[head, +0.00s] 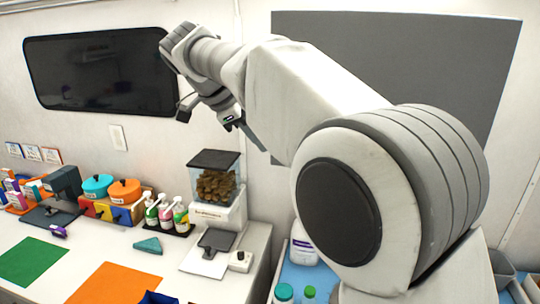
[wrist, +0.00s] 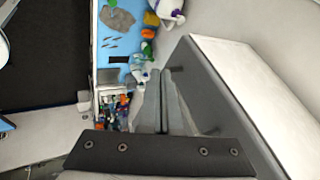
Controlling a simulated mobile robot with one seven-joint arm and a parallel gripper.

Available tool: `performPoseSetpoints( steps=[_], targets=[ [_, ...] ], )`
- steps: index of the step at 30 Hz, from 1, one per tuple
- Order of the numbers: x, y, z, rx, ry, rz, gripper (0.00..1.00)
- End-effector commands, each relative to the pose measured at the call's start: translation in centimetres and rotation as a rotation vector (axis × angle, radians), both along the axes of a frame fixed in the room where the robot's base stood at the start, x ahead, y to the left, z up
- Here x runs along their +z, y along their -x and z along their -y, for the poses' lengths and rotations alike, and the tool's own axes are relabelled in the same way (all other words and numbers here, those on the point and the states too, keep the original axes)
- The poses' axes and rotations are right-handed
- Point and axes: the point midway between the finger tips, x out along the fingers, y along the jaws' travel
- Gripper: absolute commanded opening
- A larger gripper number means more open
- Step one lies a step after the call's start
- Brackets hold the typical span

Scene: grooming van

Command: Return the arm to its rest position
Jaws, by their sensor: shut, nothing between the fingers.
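My gripper (head: 258,143) is raised in front of the van wall in the head view, above and right of the dispenser with the dark lid. My arm is folded, with its bend high up near the black window. In the wrist view the two grey fingers of my gripper (wrist: 162,75) lie together, shut, with nothing between them. The gripper appears clear of the counter and the things on it.
The dispenser (head: 215,178) stands on the white counter (head: 210,285). Pump bottles (head: 165,213), orange and teal pots (head: 124,190), and green (head: 32,262) and orange (head: 112,284) mats lie farther left. A grey wall panel (head: 400,60) is behind my arm.

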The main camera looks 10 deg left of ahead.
Motion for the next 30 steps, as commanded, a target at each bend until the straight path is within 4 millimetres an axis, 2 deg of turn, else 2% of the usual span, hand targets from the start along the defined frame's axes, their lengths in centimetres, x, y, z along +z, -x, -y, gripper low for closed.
performPoseSetpoints(
  steps=[3,7,11,16,20,24,30],
  targets=[
    [1.3,0.7,-0.7,0.002,0.0,0.0,0.0],
    [2.0,1.2,-0.9,0.006,0.001,-0.003,0.0],
    [2.5,1.3,1.1,0.052,0.02,-0.037,0.0],
    [2.6,2.4,7.4,0.226,0.074,-0.141,0.0],
    [2.0,4.3,12.6,0.391,0.111,-0.22,0.0],
    [0.7,7.3,17.5,0.566,0.144,-0.281,0.0],
    [-2.3,12.5,23.2,0.803,0.188,-0.323,0.0]
  ],
)
